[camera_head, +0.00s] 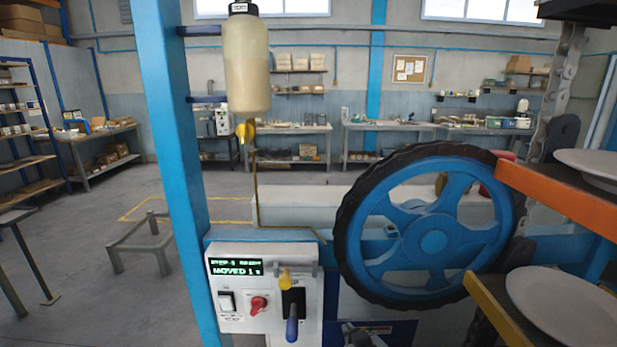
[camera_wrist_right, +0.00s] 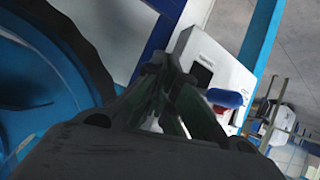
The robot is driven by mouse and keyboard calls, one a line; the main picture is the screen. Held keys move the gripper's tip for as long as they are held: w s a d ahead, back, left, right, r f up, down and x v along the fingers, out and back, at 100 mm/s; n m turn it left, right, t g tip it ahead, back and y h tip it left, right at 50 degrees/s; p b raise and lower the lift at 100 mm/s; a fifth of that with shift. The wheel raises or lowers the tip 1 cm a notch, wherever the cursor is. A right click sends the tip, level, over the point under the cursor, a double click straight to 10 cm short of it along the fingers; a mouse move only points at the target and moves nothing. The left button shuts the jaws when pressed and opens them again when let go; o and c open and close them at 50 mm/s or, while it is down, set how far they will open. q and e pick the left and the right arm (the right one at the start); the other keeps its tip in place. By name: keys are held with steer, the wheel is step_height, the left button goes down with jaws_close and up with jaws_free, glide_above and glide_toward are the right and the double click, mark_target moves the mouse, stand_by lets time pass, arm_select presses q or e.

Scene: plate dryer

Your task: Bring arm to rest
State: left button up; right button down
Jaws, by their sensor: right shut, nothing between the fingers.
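My right gripper (camera_head: 358,338) just enters the bottom edge of the head view, dark and mostly cut off, right of the control box. In the right wrist view my right gripper (camera_wrist_right: 163,82) is shut and empty, its dark fingers close together. The white control box (camera_head: 230,318) has a green display (camera_head: 235,267), a red knob (camera_head: 259,305) and a lever with a blue handle (camera_head: 292,328) pointing down. The blue handle also shows in the wrist view (camera_wrist_right: 224,98), just right of the fingers and apparently apart from them. My left gripper is not in view.
A large blue wheel with a black rim (camera_head: 433,242) stands right of the box. A blue post (camera_head: 172,150) and a hanging bottle (camera_head: 247,70) rise at the left. Open floor lies beyond.

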steer(key=s+d+f+m+g+h, duration=0.1)
steer(key=s+d+f+g, duration=0.4)
steer(key=s, duration=0.4)
steer(key=s+d+f+m+g+h, duration=0.1)
steer(key=s+d+f+g, duration=0.2)
steer(key=s+d+f, duration=0.55)
steer(key=s+a+f+g, duration=0.1)
steer(key=s+f, duration=0.1)
steer(key=f, duration=1.4)
steer(key=s+f, duration=0.2)
steer(key=f, duration=1.3)
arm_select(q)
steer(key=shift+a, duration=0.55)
arm_select(e)
steer(key=s+d+f, duration=0.2)
steer(key=s+f, duration=0.7)
steer(key=s, duration=0.2)
steer(key=s+d+f+g, duration=0.1)
steer(key=s+d+f, duration=0.1)
steer(key=s+f, duration=0.8)
steer(key=shift+s+f, duration=0.2)
steer(key=shift+s, duration=0.2)
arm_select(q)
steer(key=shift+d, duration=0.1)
arm_select(e)
steer(key=shift+d, duration=0.1)
